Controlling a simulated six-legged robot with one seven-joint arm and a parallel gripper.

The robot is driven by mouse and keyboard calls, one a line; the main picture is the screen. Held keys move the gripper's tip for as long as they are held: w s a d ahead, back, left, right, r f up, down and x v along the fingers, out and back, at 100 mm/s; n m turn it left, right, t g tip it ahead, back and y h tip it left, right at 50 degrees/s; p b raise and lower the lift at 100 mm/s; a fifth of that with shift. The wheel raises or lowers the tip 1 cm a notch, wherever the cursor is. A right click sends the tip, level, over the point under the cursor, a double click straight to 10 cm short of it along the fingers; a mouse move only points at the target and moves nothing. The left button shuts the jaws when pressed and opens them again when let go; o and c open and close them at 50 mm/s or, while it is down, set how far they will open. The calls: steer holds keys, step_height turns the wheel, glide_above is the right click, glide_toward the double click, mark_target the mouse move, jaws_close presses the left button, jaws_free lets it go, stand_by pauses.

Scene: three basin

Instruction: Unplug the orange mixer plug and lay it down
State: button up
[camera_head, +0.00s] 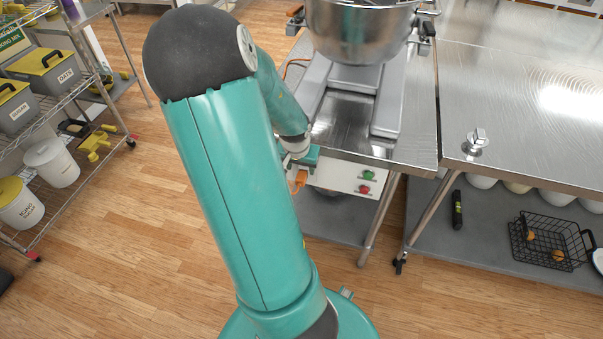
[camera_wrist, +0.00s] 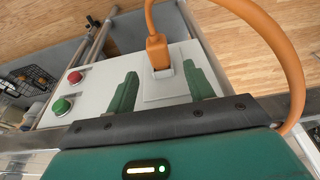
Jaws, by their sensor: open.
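The orange plug (camera_wrist: 158,53) sits in a white socket plate (camera_wrist: 165,87) on a pale panel in the wrist view. Its orange cable (camera_wrist: 274,35) loops away to the right. In the head view the plug (camera_head: 299,180) shows as a small orange patch beside my gripper. My gripper (camera_wrist: 160,90) is open, with one green finger on each side of the plug. A gap shows between each finger and the plug. In the head view my arm partly hides my gripper and the socket.
A red button (camera_wrist: 74,77) and a green button (camera_wrist: 61,107) are on the same panel. The steel mixer bowl (camera_head: 361,30) stands above on the bench (camera_head: 345,135). A wire basket (camera_head: 550,243) is on the lower shelf at right. The wooden floor is clear in front.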

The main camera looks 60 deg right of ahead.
mark_target(301, 174)
steer(key=shift+x, duration=2.75)
steer(key=shift+c, duration=0.2)
steer(key=shift+a, duration=0.1)
jaws_close()
